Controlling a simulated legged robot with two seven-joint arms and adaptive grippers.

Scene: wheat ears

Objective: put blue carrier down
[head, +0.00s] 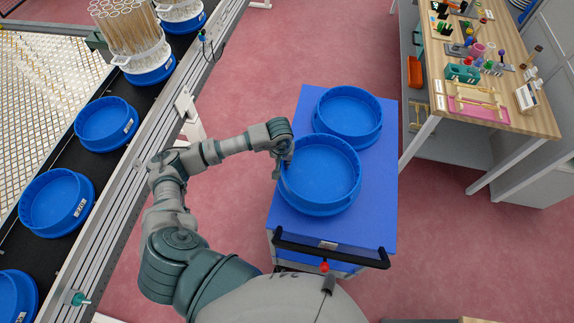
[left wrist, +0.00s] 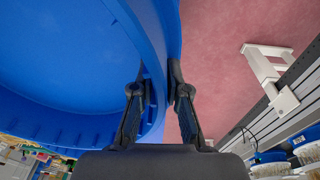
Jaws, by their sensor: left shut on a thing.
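A round, empty blue carrier (head: 322,172) is over the front half of the blue cart top (head: 378,215). My left gripper (head: 285,158) is at its left rim. In the left wrist view the fingers of this gripper (left wrist: 160,88) are on either side of the carrier's wall (left wrist: 152,45), shut on it. The carrier looks level. I cannot tell whether its base touches the cart top. A second empty blue carrier (head: 348,113) stands on the cart's far half, close behind the held one. My right gripper is not in view.
A conveyor (head: 88,172) on the left bears several blue carriers, some with white racks of straw-like stems. The cart has a black handle (head: 330,250) at its near edge. A wooden workbench (head: 540,118) with tools stands at right. Pink floor lies between.

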